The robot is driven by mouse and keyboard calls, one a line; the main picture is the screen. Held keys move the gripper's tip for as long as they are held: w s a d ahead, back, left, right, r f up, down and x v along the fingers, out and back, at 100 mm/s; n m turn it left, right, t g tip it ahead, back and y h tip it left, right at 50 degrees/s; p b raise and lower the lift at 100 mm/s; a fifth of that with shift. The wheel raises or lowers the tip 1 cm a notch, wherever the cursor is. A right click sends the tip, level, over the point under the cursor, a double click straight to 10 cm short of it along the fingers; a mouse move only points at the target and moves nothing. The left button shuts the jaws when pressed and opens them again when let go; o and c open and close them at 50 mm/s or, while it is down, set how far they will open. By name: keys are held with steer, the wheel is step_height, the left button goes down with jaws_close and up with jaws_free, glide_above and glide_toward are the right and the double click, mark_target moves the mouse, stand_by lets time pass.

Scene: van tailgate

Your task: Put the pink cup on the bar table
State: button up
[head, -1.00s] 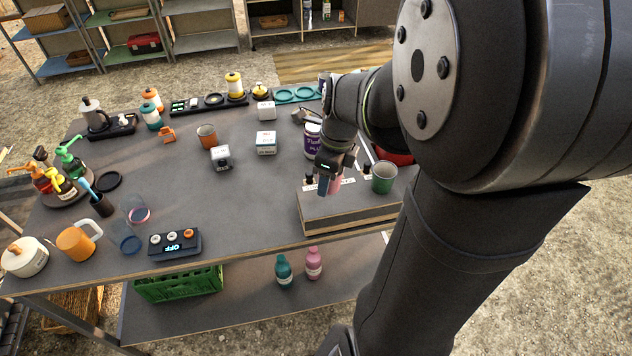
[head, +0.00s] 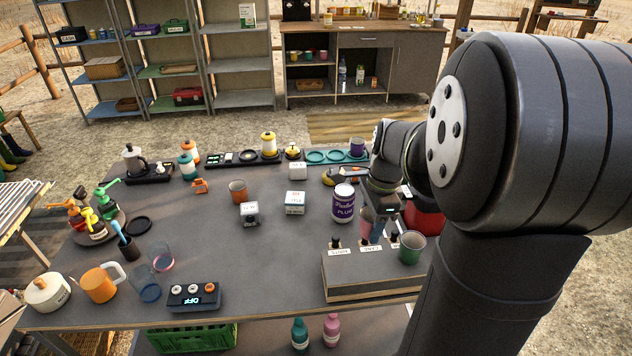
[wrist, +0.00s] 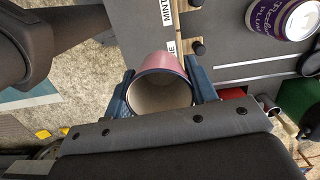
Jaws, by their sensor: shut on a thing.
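The pink cup (wrist: 165,62) is between the two blue fingers of my gripper (wrist: 160,97) in the wrist view, with its open mouth towards the camera. My gripper is shut on it. In the head view my gripper (head: 378,228) is at the back of a wooden box with labelled slots, and a small part of the pink cup (head: 366,230) shows. I cannot tell whether the cup touches the box. A counter (head: 365,27) stands far behind, and another table (head: 572,17) is at the far right; I cannot tell which is the bar table.
The labelled box (head: 345,270) has a green cup (head: 411,247) at its right end. A purple tin (head: 343,203) stands close left of my gripper, and a red object (head: 424,218) is to its right. Shelves (head: 165,60) stand behind.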

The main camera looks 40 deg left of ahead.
steer(key=w+a+f+n, duration=0.1)
steer(key=a+f+n, duration=0.3)
steer(key=a+n, duration=0.3)
glide_above(298, 248)
steer(key=shift+h, duration=0.3)
step_height(298, 248, down, 8)
steer(key=shift+w+d+r, duration=0.1)
steer(key=shift+w+r, duration=0.05)
steer(key=shift+r, duration=0.05)
steer(key=shift+f, duration=2)
steer(key=shift+f, duration=0.1)
steer(key=o, duration=0.9)
steer(key=shift+f, duration=0.1)
steer(key=shift+o, duration=0.4)
step_height(298, 248, up, 12)
steer(key=w, duration=0.1)
steer(key=shift+w, duration=0.25)
